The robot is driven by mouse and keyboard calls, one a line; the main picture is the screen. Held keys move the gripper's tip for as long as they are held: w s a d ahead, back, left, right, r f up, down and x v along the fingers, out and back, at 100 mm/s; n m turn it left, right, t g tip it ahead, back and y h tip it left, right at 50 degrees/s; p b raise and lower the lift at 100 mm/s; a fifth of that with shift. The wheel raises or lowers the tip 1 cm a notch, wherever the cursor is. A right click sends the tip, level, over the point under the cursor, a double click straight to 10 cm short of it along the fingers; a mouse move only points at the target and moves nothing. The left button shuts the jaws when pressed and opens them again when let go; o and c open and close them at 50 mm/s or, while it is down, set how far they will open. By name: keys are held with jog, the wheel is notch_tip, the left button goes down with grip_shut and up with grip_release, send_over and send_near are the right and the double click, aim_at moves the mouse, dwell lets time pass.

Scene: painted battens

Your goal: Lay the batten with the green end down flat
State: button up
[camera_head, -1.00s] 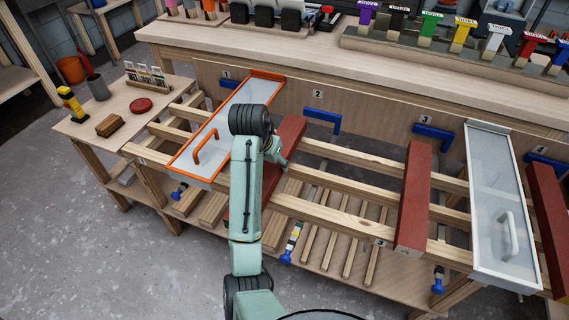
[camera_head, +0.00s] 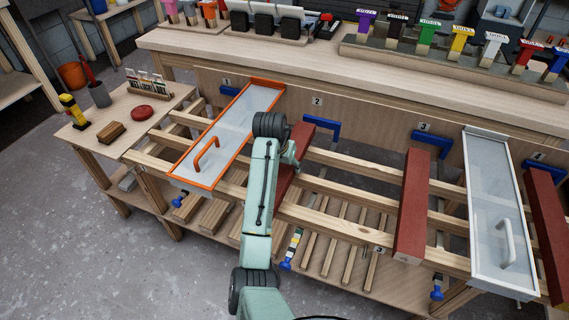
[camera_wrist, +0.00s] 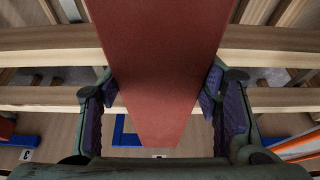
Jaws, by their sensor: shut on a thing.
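My gripper (camera_wrist: 158,92) is shut on a red batten (camera_wrist: 156,60); its purple-padded fingers stand on either side of it in the wrist view. In the head view this batten (camera_head: 307,135) lies across the wooden rails, right of the orange-framed panel, and my arm covers much of it. A second red batten (camera_head: 412,205) lies across the rails further right. A third (camera_head: 546,205) is at the far right edge. No green end shows on any batten. I cannot tell whether the held batten touches the rails.
An orange-framed panel (camera_head: 217,140) and a white-framed panel (camera_head: 495,215) lie across the rails. Blue brackets (camera_head: 322,130) line the back board. A side table (camera_head: 110,140) at left holds small items. Rails are bare between the held and second battens.

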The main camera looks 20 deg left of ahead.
jog(key=shift+f, duration=0.1)
jog(key=o, duration=1.8)
jog(key=shift+s+r, duration=0.15)
jog(key=shift+r, duration=0.4)
jog(key=p+v, duration=0.1)
jog(key=v, duration=0.9)
jog(key=shift+r+p, duration=0.1)
jog(key=shift+p, duration=0.25)
jog(key=shift+s+r+p, duration=0.3)
jog(key=shift+r, duration=0.1)
